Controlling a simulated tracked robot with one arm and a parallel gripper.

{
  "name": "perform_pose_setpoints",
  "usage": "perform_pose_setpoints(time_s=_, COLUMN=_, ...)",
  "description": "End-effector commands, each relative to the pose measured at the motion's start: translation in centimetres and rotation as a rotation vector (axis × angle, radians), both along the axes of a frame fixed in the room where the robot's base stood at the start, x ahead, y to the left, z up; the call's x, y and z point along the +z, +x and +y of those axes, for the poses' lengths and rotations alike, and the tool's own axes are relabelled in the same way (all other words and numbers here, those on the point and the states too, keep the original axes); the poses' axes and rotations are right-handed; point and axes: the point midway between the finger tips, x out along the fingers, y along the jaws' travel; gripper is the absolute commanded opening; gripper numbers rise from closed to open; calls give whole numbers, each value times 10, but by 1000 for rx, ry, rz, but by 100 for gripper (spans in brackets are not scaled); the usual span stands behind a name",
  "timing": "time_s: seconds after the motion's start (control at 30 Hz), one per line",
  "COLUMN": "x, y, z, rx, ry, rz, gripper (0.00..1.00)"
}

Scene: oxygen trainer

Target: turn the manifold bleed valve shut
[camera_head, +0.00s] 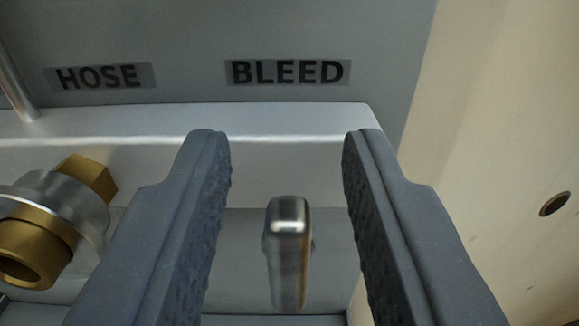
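The bleed valve handle (289,255) is a small metal lever under the BLEED label (288,72). Its rounded end faces the camera, and its long side runs up and down in the picture. My gripper (287,140) is open, with one dark ridged finger on each side of the handle. Gaps show between the handle and both fingers, so neither finger appears to touch it. The valve body behind the handle is mostly hidden.
A silver manifold block (290,120) runs across behind the fingers. A brass and steel hose fitting (50,225) sticks out at left, close to the left finger, under the HOSE label (100,77). A pale wall (500,130) with a round hole stands at right.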

Motion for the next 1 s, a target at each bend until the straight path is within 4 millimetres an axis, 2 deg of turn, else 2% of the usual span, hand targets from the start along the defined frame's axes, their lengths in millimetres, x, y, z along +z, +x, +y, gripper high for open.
perform_pose_setpoints(time_s=0.17, x=0, y=0, z=0, rx=-1, ry=0, rz=0, gripper=32)
perform_pose_setpoints(time_s=0.2, x=0, y=0, z=0, rx=-1, ry=0, rz=0, gripper=26)
perform_pose_setpoints(time_s=0.3, x=0, y=0, z=0, rx=-1, ry=0, rz=0, gripper=0)
perform_pose_setpoints(time_s=0.4, x=0, y=0, z=0, rx=-1, ry=0, rz=1, gripper=0)
perform_pose_setpoints(time_s=0.43, x=0, y=1, z=-6, rx=-3, ry=-1, rz=1, gripper=0)
perform_pose_setpoints(time_s=0.67, x=0, y=0, z=-2, rx=-2, ry=23, rz=0, gripper=0)
perform_pose_setpoints(time_s=1.0, x=0, y=0, z=-4, rx=-1, ry=216, rz=-4, gripper=0)
